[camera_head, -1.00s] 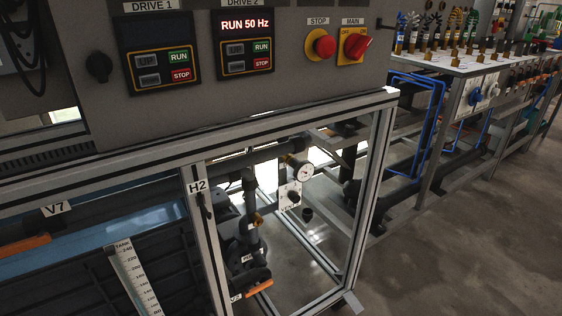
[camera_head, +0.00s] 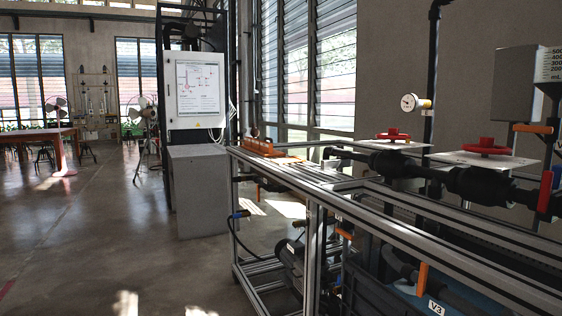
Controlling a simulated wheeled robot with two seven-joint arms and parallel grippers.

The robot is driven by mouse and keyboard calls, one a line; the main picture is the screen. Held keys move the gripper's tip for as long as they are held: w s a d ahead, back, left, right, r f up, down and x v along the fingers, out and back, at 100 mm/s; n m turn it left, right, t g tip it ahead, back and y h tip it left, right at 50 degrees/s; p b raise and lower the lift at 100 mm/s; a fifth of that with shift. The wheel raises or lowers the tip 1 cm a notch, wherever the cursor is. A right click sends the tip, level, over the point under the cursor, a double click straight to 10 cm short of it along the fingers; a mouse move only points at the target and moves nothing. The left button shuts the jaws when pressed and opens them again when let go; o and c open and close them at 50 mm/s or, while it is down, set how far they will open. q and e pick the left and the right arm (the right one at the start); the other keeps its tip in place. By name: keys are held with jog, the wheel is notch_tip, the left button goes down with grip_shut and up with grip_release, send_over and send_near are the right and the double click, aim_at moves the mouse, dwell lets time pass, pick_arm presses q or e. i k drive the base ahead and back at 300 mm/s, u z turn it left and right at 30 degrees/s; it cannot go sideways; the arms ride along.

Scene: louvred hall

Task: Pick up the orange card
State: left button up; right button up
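I cannot make out an orange card for certain in the head view. An orange item (camera_head: 264,148) lies on the far left end of the metal-framed bench (camera_head: 400,222), too small to identify. An upright orange piece (camera_head: 423,279) stands near the V3 label (camera_head: 436,307) and looks like a valve handle. Another orange handle (camera_head: 533,129) is at the right by the grey box. Neither of my grippers is in view.
Dark pipework with red handwheels (camera_head: 485,147) runs along the bench's right part. A grey block (camera_head: 200,192) stands left of the bench under a white panel (camera_head: 197,88). Open floor (camera_head: 110,225) lies at the left, with a red table (camera_head: 40,136) and fans beyond.

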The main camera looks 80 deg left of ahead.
aim_at(294, 158)
jog(key=u, duration=2.5)
